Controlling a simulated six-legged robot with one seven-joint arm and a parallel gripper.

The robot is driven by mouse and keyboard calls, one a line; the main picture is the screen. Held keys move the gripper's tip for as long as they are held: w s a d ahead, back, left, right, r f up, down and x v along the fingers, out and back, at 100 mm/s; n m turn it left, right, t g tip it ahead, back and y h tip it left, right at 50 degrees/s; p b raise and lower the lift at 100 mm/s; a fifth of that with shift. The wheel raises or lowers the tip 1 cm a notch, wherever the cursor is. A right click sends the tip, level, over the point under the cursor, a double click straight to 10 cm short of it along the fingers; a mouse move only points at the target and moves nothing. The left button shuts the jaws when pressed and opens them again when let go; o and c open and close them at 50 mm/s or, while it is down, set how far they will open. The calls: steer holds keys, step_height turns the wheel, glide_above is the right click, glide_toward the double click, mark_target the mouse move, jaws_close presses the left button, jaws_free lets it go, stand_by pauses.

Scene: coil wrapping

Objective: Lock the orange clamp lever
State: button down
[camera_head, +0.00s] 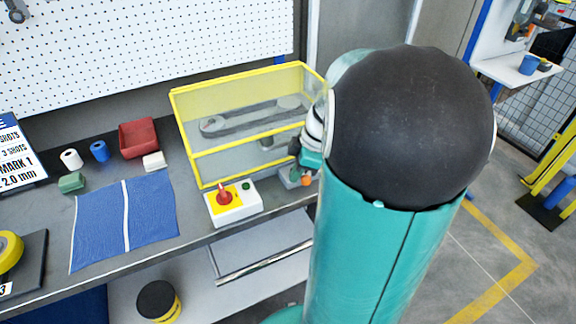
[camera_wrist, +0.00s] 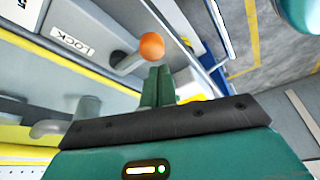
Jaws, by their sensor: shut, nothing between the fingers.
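The clamp lever shows in the wrist view as a grey arm with an orange ball knob (camera_wrist: 151,46) at its end. A white LOCK label (camera_wrist: 72,41) is on the grey body to its left. My gripper (camera_wrist: 158,72) is shut and empty, with its green fingers just below the knob in the picture. I cannot tell whether the fingers touch it. In the head view my arm hides most of my gripper (camera_head: 308,160). A small orange spot, likely the knob (camera_head: 306,180), shows just below it, beside a grey block (camera_head: 288,179).
A yellow-framed clear guard (camera_head: 190,135) stands on the bench left of my arm. A white control box (camera_head: 240,205) with a red knob sits in front of it. A blue cloth (camera_head: 150,215), a red bin (camera_head: 138,138) and small rolls lie further left.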

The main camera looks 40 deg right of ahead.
steer(key=shift+s+d, duration=0.25)
steer(key=shift+d, duration=0.05)
steer(key=shift+s+d+n+g, duration=0.15)
steer(key=shift+d+n+g, duration=0.2)
steer(key=shift+n, duration=0.45)
steer(key=shift+s+d+n+g+y, duration=0.25)
steer(key=shift+d+n+y, duration=0.25)
steer(key=shift+n, duration=0.7)
steer(key=shift+d, duration=0.7)
steer(key=shift+w+d, duration=0.2)
steer(key=shift+d, duration=0.9)
steer(key=shift+w+d+n+g, duration=0.3)
steer(key=shift+d+n, duration=0.15)
steer(key=shift+n, duration=0.45)
steer(key=shift+d, duration=0.1)
steer(key=shift+w+d, duration=0.1)
steer(key=shift+d, duration=0.05)
